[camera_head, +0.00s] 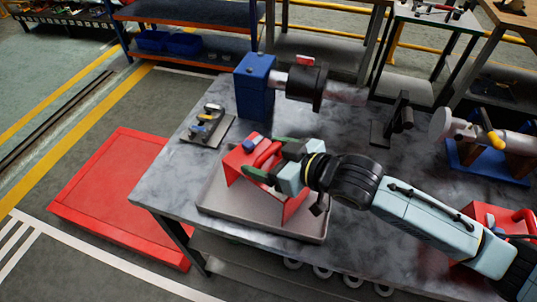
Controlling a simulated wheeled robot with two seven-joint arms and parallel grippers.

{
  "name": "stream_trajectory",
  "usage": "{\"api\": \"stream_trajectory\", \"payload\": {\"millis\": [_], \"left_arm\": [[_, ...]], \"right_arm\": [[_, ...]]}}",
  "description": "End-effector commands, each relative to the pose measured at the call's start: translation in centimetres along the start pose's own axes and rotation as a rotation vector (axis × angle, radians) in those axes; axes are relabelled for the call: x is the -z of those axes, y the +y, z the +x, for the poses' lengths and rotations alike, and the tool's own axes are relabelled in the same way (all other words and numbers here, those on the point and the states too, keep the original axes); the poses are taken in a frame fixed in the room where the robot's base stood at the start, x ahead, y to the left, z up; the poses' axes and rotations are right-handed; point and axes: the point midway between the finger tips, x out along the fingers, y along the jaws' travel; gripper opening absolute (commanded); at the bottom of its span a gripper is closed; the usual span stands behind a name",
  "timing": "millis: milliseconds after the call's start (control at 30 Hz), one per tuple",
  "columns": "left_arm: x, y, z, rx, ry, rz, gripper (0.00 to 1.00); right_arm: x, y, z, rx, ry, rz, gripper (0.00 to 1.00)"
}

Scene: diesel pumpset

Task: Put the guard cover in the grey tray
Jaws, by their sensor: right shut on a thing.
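The guard cover (236,167) is a red bent-sheet part with a red handle on top. The grey tray (222,212) is shallow and sits at the front left of the metal table. My right gripper (268,159), with green fingers, is shut on the guard cover at its handle. The cover is over the tray, within its outline in the head view. I cannot tell whether its lower edges touch the tray floor. My gripper and wrist hide the middle and right of the cover. My left gripper is out of view.
A small dark plate with tools (207,127) lies behind the tray at left. A blue block with a dark cylindrical part (255,90) stands at the back. A black bracket (396,120) and a blue-based machine (480,160) are at right. Bare tabletop lies between.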

Motion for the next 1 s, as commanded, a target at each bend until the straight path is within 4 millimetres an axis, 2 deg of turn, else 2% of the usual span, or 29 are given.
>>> {"api": "stream_trajectory", "payload": {"millis": [133, 167, 300, 567, 667, 767, 1000], "left_arm": [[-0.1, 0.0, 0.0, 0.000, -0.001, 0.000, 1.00], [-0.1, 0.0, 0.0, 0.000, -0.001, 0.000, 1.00], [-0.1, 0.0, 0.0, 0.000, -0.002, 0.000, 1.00], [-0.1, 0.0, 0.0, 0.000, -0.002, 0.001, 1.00], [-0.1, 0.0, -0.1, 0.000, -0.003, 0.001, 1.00], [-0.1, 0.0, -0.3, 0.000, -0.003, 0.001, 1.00], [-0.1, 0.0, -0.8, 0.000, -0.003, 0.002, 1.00]], "right_arm": [[-0.1, 0.0, 0.1, 0.000, 0.006, -0.001, 0.08], [-0.2, 0.0, 0.1, 0.000, 0.000, 0.001, 0.82], [-0.2, 0.0, 0.1, 0.000, 0.000, 0.000, 1.00], [0.0, 0.0, 0.0, 0.000, 0.001, -0.001, 1.00], [0.0, 0.1, -0.8, -0.001, -0.001, 0.000, 1.00], [0.0, 0.1, -2.5, -0.001, -0.002, -0.001, 1.00], [0.0, 0.1, -7.8, -0.002, -0.003, 0.000, 1.00]]}}
